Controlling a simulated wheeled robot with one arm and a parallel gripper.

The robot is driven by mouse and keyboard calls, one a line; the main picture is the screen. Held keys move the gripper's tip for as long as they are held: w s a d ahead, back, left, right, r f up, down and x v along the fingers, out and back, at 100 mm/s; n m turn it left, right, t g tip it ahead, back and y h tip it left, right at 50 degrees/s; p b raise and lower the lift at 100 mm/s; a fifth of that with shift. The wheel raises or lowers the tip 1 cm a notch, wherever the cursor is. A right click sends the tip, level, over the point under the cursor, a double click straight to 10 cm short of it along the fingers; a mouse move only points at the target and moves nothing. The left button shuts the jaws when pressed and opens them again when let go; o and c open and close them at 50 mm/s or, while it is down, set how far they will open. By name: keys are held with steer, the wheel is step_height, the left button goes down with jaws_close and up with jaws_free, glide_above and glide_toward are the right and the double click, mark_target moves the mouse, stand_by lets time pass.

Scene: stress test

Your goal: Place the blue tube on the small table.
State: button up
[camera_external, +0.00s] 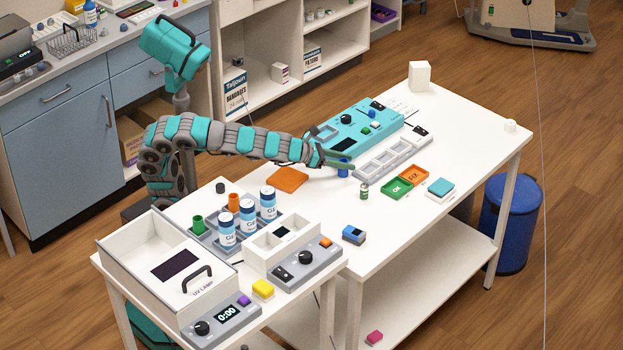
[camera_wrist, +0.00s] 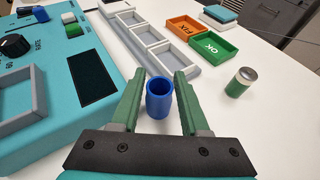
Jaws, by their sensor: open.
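The blue tube (camera_wrist: 159,99) stands upright between the two green fingers of my gripper (camera_wrist: 158,95) in the wrist view. The fingers are open, with a gap visible on each side of the tube. In the external view the blue tube (camera_external: 343,168) is on the large white table, partly hidden by my gripper (camera_external: 342,164). The small white table (camera_external: 262,312) is at the front left in the external view, with the UV lamp box, a bottle rack and a control box on it.
A teal machine (camera_external: 350,128) and a grey tray (camera_external: 388,160) with empty compartments lie beside the tube. A small green vial (camera_external: 364,191) stands in front of it. Green (camera_external: 397,187) and orange (camera_external: 414,173) bins are to the right. The small table is crowded; a yellow block (camera_external: 263,289) sits near its front edge.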

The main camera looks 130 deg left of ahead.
steer(key=shift+c, duration=0.3)
jaws_close()
steer(key=shift+r, duration=0.2)
